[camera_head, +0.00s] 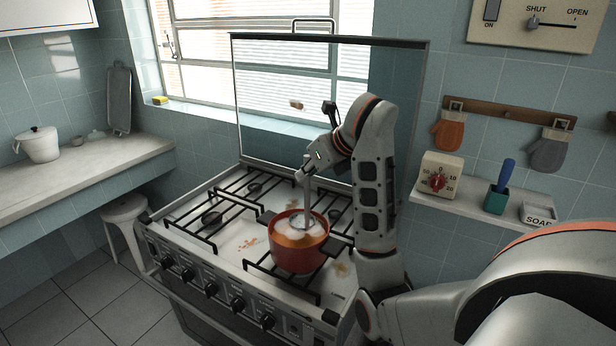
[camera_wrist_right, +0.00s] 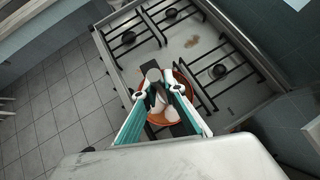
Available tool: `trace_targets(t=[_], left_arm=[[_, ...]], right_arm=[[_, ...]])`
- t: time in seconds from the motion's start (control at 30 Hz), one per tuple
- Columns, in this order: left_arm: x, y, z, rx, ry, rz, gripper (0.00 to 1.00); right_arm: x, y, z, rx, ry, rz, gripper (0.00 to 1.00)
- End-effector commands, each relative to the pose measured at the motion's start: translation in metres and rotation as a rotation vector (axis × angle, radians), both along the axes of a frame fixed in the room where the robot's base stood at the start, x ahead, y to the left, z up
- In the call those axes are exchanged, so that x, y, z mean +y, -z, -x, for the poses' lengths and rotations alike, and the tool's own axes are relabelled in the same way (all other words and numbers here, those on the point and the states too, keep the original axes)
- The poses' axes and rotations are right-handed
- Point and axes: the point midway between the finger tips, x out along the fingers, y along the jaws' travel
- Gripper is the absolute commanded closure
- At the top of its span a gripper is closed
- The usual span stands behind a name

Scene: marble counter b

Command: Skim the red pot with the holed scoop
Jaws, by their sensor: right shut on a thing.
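The red pot (camera_head: 297,252) stands on the front right part of the stove. White foam floats in patches on the orange liquid inside it; the pot's rim also shows in the right wrist view (camera_wrist_right: 190,82). My right gripper (camera_head: 312,162) is above the pot, shut on the handle of the holed scoop (camera_head: 307,198). The scoop hangs near upright, with its lower end inside the pot at the foam. Its bowl and holes cannot be made out clearly. In the right wrist view my right gripper's fingers (camera_wrist_right: 166,97) point down over the pot. My left gripper is not in view.
The stove (camera_head: 228,255) has black grates and a raised glass lid (camera_head: 290,110) behind. Brown stains mark its top. A shelf (camera_head: 470,200) at right holds a timer (camera_head: 437,176), a green holder (camera_head: 497,199) and a soap box. A white pot (camera_head: 40,146) stands on the left counter.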

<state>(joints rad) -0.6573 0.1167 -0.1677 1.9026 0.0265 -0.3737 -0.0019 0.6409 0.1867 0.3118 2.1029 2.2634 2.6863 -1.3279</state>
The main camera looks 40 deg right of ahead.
Motion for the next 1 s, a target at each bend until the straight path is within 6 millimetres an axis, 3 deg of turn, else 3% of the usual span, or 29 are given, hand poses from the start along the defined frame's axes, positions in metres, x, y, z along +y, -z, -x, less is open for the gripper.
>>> trace_targets(t=[1.0], left_arm=[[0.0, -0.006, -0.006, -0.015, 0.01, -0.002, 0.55]], right_arm=[[0.016, -0.061, 0.007, -0.003, 0.0, 0.004, 1.0]])
